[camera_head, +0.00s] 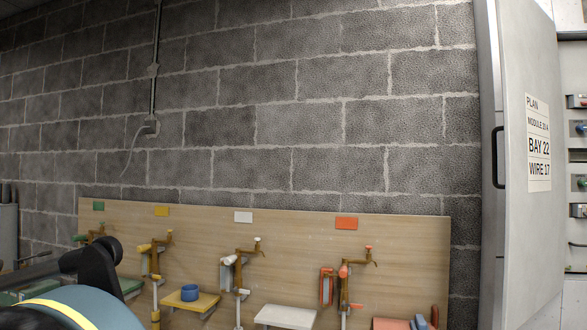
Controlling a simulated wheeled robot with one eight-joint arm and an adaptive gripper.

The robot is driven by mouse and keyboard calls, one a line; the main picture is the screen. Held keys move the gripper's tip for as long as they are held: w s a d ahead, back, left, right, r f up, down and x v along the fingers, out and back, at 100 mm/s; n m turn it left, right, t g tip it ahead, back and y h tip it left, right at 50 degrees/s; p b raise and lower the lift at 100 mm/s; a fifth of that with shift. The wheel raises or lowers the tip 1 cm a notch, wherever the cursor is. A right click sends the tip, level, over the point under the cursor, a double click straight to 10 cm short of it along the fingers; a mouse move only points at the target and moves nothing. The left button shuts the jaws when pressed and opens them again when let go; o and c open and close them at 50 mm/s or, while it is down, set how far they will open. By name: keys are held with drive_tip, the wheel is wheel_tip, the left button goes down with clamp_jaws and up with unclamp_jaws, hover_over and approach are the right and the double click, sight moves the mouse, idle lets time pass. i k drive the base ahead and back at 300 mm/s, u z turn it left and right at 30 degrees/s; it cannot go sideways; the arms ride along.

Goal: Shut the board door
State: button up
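The board door (522,120) stands open at the right of the view. It is a tall pale grey panel seen at a slant, with a black bar handle (496,157) near its left edge. Part of the board's inside (575,110) shows to the right of the door. Black parts at the lower left, which look like my gripper (88,265), are far from the door and cut off by the frame. I cannot make out fingertips.
A wooden panel (300,228) with coloured tags, cranked brackets and small shelves stands along the block wall. A blue ring (189,292) sits on the yellow shelf (205,302). Grey cylinders (8,222) stand at the far left. A conduit (155,75) runs down the wall.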

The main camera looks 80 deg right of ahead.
sight(534, 187)
drive_tip(key=z, duration=4.75)
drive_tip(key=i, duration=1)
drive_tip(key=z, duration=0.35)
